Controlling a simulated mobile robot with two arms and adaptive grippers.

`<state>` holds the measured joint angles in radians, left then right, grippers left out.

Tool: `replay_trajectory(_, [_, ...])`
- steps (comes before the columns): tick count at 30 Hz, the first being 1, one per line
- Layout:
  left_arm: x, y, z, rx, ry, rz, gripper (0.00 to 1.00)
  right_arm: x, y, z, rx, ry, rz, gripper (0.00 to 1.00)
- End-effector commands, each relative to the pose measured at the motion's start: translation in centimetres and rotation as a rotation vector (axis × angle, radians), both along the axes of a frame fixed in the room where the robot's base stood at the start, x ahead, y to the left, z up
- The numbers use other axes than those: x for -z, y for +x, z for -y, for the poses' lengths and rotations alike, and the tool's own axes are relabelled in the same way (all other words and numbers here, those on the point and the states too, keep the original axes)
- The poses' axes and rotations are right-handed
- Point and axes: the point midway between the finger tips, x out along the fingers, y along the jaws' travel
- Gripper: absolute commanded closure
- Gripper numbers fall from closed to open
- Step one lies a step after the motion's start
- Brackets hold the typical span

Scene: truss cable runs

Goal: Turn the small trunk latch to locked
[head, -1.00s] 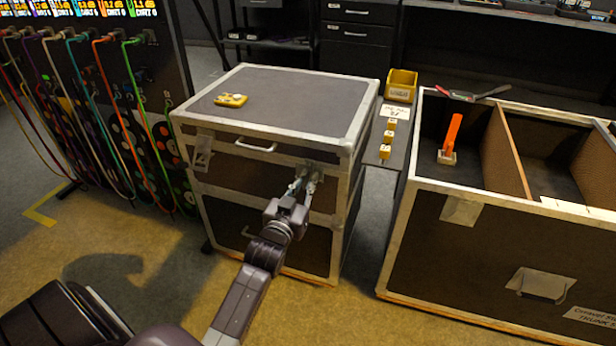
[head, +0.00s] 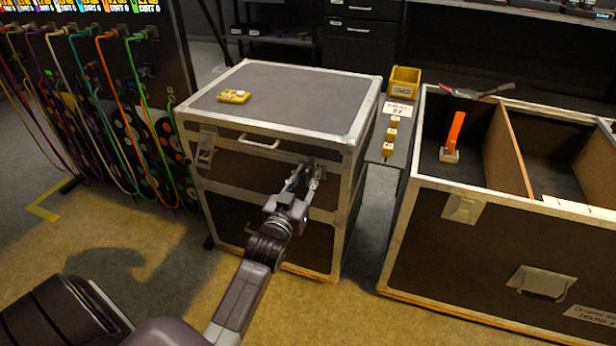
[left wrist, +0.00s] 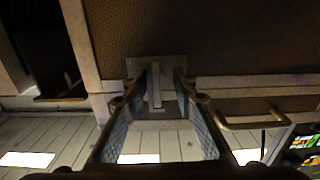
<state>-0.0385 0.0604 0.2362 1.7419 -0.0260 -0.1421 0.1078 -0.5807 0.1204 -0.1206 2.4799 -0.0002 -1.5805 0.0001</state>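The small trunk (head: 235,181) is a dark case with pale metal edges, standing in the middle of the head view. Its right front latch (head: 316,165) is partly hidden by my left gripper (head: 304,179). In the left wrist view the latch plate (left wrist: 138,68) lies just past the fingertips, and its narrow upright lever (left wrist: 155,88) shows between them. My left gripper (left wrist: 159,78) is open, one finger on each side of the lever, with gaps visible. I cannot tell whether the fingertips touch the plate. My right gripper is not in view.
A second latch (head: 206,143) and a handle (head: 258,142) are on the trunk's front. A yellow device (head: 233,97) lies on its lid. A large open trunk (head: 445,240) stands to the right, past a narrow shelf with yellow blocks (head: 390,135). Hanging cables (head: 108,120) are at left.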

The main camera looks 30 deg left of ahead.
Motion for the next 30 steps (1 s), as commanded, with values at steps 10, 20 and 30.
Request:
replay_trajectory(10, [0.3, -0.2, 0.1, 0.0, -0.001, -0.005, 0.77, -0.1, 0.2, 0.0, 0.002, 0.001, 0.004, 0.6])
replay_trajectory(20, [0.4, -4.8, 1.2, -0.001, -0.002, -0.008, 0.77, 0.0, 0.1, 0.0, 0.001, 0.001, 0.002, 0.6])
replay_trajectory(30, [0.3, -10.5, 2.4, -0.002, -0.001, -0.005, 0.77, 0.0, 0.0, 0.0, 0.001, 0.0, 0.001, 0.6])
